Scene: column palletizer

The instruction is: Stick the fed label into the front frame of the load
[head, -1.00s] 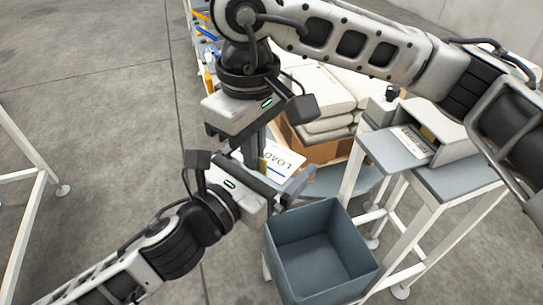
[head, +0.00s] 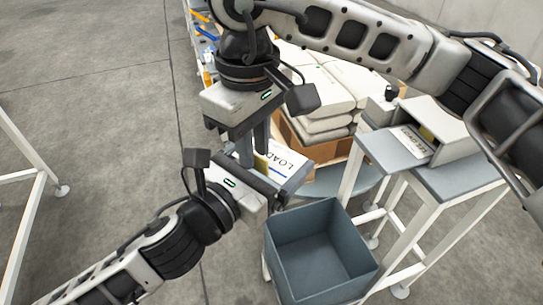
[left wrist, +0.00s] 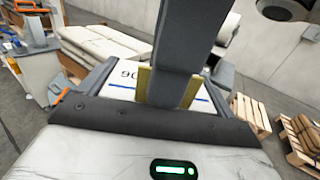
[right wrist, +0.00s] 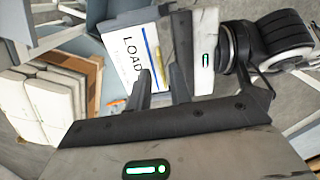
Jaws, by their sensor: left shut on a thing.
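A white board (head: 287,166) printed LOAD, with a blue stripe, is at my left gripper (head: 262,180), which is shut on it. The board shows in the right wrist view (right wrist: 128,57) and partly in the left wrist view (left wrist: 122,78). A yellow piece (right wrist: 157,68) lies against it by the fingers. My right gripper (head: 254,150) points down just above the left one, fingers apart and seemingly empty; its fingers also show in the right wrist view (right wrist: 162,88). Another printed label (head: 411,142) lies on the feeder's grey tray. I cannot make out the load's front frame.
A blue-grey open bin (head: 318,245) stands front centre. The feeder (head: 440,128) sits on a white-legged stand (head: 460,185) at right. Floor at left is mostly clear.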

